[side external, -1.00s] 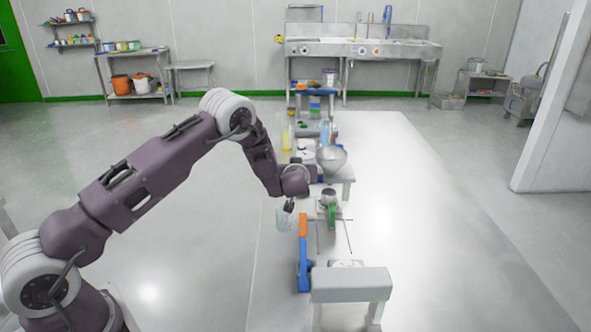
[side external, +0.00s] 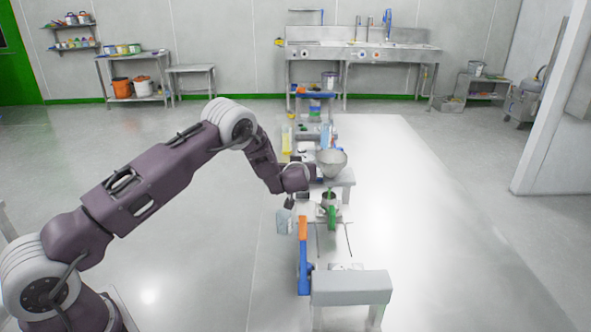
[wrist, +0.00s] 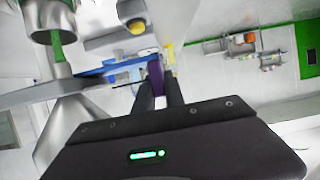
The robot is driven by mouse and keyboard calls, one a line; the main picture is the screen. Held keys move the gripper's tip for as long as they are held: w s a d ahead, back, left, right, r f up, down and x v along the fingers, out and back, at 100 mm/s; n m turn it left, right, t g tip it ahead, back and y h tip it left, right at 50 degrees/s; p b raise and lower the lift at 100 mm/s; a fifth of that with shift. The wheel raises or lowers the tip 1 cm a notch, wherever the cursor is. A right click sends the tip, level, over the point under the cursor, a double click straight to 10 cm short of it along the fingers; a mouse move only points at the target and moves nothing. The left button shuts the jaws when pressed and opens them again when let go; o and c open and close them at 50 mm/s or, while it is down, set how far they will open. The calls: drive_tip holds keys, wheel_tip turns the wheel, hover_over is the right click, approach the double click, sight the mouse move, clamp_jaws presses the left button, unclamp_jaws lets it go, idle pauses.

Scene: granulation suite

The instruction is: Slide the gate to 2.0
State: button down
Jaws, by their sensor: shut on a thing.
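In the wrist view, my gripper (wrist: 160,100) is shut on a narrow purple piece (wrist: 155,74), which stands upright between the fingertips. I cannot tell for certain that this piece belongs to the gate. A blue bar (wrist: 115,70) lies just beyond and left of the fingertips. In the side external view, my gripper (side external: 289,202) is low at the left edge of the bench row, and what it holds is too small to make out. A metal hopper (side external: 331,160) stands beyond it to the right. No scale marks or numbers are readable.
A pale blue clear container (side external: 284,221) shows just below my gripper. A green part (side external: 332,216) under a small metal cup stands to the right. An orange and blue upright bar (side external: 303,250) and a grey box (side external: 350,287) are nearer.

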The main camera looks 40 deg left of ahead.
drive_tip(key=c, duration=1.4)
unclamp_jaws()
drive_tip(key=shift+r, duration=0.1)
drive_tip(key=v, duration=0.7)
